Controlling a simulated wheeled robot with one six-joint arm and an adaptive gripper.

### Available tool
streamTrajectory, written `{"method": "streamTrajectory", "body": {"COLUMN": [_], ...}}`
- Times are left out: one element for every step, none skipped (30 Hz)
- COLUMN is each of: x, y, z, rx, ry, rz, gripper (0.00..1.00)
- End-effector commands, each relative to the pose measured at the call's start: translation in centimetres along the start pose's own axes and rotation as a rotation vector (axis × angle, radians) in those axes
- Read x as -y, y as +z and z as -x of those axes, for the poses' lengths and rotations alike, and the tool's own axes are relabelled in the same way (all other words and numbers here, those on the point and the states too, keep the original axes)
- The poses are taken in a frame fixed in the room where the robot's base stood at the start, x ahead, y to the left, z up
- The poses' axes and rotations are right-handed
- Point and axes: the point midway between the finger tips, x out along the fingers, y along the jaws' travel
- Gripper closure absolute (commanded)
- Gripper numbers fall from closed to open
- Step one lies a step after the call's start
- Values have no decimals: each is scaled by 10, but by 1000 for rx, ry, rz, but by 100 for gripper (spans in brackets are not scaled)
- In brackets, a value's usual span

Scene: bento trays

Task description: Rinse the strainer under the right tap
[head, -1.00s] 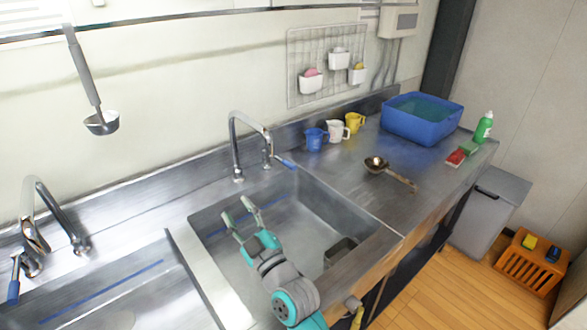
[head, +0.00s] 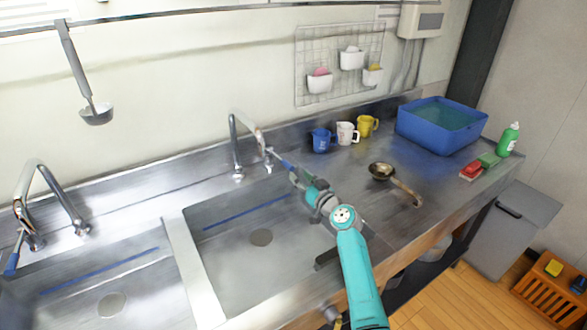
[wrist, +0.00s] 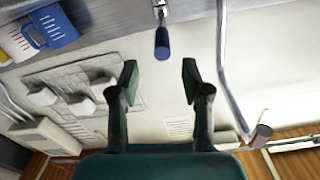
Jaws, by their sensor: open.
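The right tap (head: 236,150) is a curved steel spout at the back of the right sink, with a blue-tipped lever (head: 284,162) on its right. I see no water running from it. My gripper (head: 291,171) is open and empty close to the lever. In the wrist view the blue lever tip (wrist: 162,43) lies between and beyond my two open fingers (wrist: 157,75), with no visible contact. What looks like the strainer (head: 381,171), a round metal bowl with a long handle, lies on the counter right of the sink, apart from my gripper.
The right sink (head: 192,250) has a dark object (head: 326,258), partly hidden by my arm. A blue water-filled basin (head: 432,135) stands right. A ladle (head: 96,113) hangs left.

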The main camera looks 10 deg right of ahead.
Motion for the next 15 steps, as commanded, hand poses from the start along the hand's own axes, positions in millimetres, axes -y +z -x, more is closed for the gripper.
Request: {"method": "streamTrajectory", "body": {"x": [1, 1, 0, 0, 0, 0, 1, 1, 1, 1, 1, 1, 1, 0, 0], "y": [0, -1, -1, -1, -1, 0, -1, -1, 0, 0, -1, 0, 0, 0, 0], "z": [-10, -15, -21, -26, -30, -36, -40, -44, -48, -51, -54, -56, -58, -60, -62], "rx": [1, 0, 0, 0, 0, 1, 0, 0, 0, 1, 0, 0, 0, 0, 0], "ry": [-1, -1, 0, 0, -1, 0, 0, 0, 0, -1, -1, -1, -1, 0, 1], "rz": [-1, 0, -1, 0, 1, -1, 1, 1, 0, 1, 1, 0, 1, 1, 1], "gripper": [52, 52, 52, 52, 52, 52, 52, 52, 52, 52, 52, 52, 52, 52, 52]}}
